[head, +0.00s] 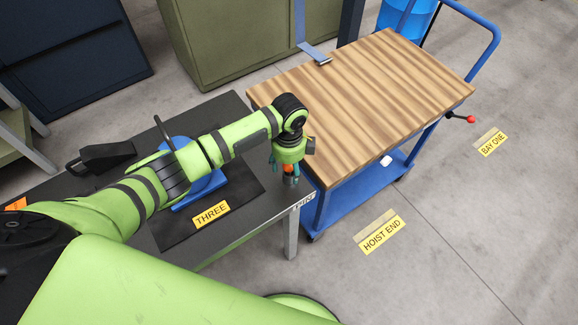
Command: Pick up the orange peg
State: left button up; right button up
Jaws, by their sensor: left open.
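The orange peg (288,168) shows as a small orange patch at the right end of the dark table, with a grey piece just below it. My left gripper (287,174) points down over it, with its teal fingers open on either side of the peg. The wrist and fingers hide much of the peg, and I cannot tell whether a finger touches it. My right gripper is out of view.
The dark table (236,113) holds a blue piece (218,184) beside a "THREE" label and a black object (101,157). A blue cart with a wooden top (375,85) stands close to the table's right end.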

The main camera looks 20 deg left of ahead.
pick_arm(q)
grip_shut()
jog(key=shift+r, duration=0.1)
